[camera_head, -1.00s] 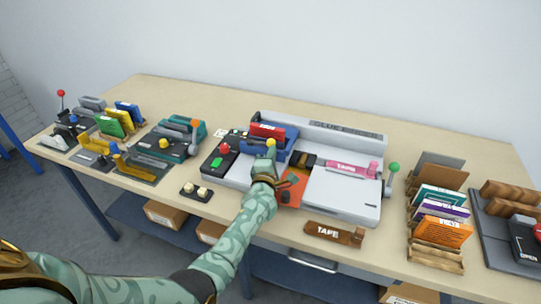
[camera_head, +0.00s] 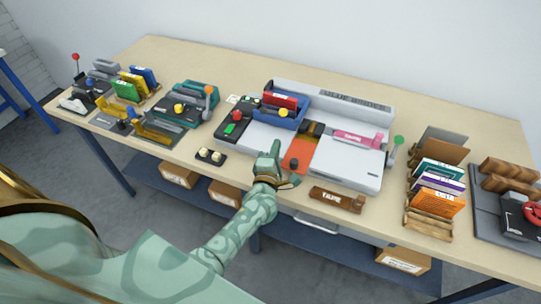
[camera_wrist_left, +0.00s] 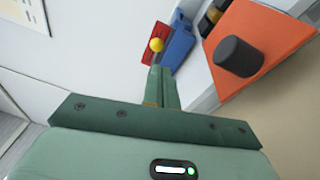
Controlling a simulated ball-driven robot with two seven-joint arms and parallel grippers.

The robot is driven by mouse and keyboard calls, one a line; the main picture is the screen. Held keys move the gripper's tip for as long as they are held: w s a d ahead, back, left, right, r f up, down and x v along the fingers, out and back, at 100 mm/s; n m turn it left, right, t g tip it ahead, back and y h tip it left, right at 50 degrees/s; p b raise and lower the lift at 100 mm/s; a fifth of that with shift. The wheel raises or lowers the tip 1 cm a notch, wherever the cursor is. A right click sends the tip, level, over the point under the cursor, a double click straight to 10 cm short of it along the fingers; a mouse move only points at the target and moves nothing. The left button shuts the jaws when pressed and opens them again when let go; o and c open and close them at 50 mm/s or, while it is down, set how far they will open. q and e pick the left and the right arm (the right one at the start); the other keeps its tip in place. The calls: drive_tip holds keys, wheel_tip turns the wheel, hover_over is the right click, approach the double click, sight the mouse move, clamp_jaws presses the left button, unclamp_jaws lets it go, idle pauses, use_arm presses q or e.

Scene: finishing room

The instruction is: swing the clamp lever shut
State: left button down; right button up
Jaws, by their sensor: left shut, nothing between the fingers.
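The clamp lever's yellow knob (camera_head: 284,112) shows at the front of a blue clamp (camera_head: 304,112) on the grey glue binder (camera_head: 345,173). A red book (camera_head: 281,100) stands in the clamp. The lever's arm is too small to make out. In the left wrist view the yellow knob (camera_wrist_left: 157,45) appears just beyond my fingertips, before the red book (camera_wrist_left: 153,28) and blue clamp (camera_wrist_left: 180,45). My left gripper (camera_head: 275,147) is shut and empty, over the binder's front edge, on the near side of the knob and apart from it. My right gripper is out of view.
An orange plate (camera_head: 299,154) with a black knob (camera_wrist_left: 237,56) lies right of my left gripper. A green-knobbed lever (camera_head: 398,140) stands at the binder's right end. A tape block (camera_head: 337,199) and a two-button box (camera_head: 210,156) lie in front. Teal equipment (camera_head: 190,105) stands left.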

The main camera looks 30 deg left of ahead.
use_arm(q)
drive_tip(key=p+v, duration=0.1)
drive_tip(key=v, duration=0.4)
drive_tip(key=shift+s+f, duration=0.1)
drive_tip(key=shift+s, duration=0.1)
idle(0.3)
